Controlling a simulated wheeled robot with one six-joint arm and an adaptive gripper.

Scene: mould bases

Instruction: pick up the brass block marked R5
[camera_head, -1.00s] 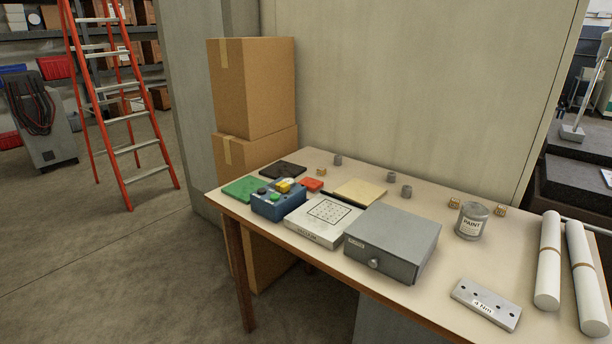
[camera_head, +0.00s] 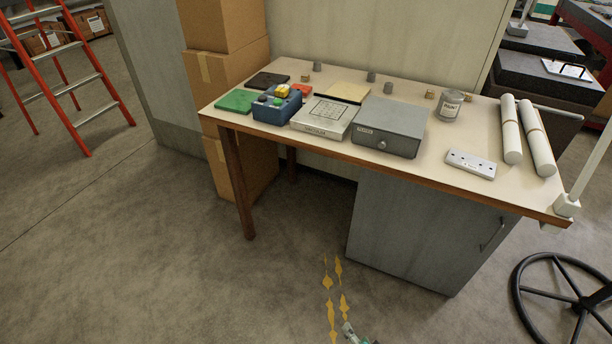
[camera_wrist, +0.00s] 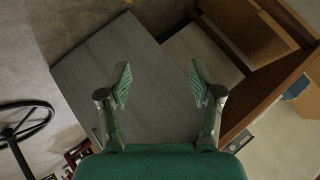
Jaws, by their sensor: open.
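Small brass blocks stand on the table in the head view: one brass block (camera_head: 305,78) at the back left, another brass block (camera_head: 430,94) left of the paint can, and a third brass block (camera_head: 468,98) right of it. They are too small for any marking to be read, so I cannot tell which is R5. My gripper (camera_wrist: 160,84) is open and empty in the wrist view, its two fingers apart over the grey cabinet (camera_wrist: 150,75). No brass block shows between the fingers or elsewhere in that view.
The table (camera_head: 480,140) also holds a grey box (camera_head: 390,125), a blue button box (camera_head: 276,107), a paint can (camera_head: 450,106), white rolls (camera_head: 511,130) and grey cylinders (camera_head: 388,88). A handwheel (camera_head: 575,300) stands at lower right.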

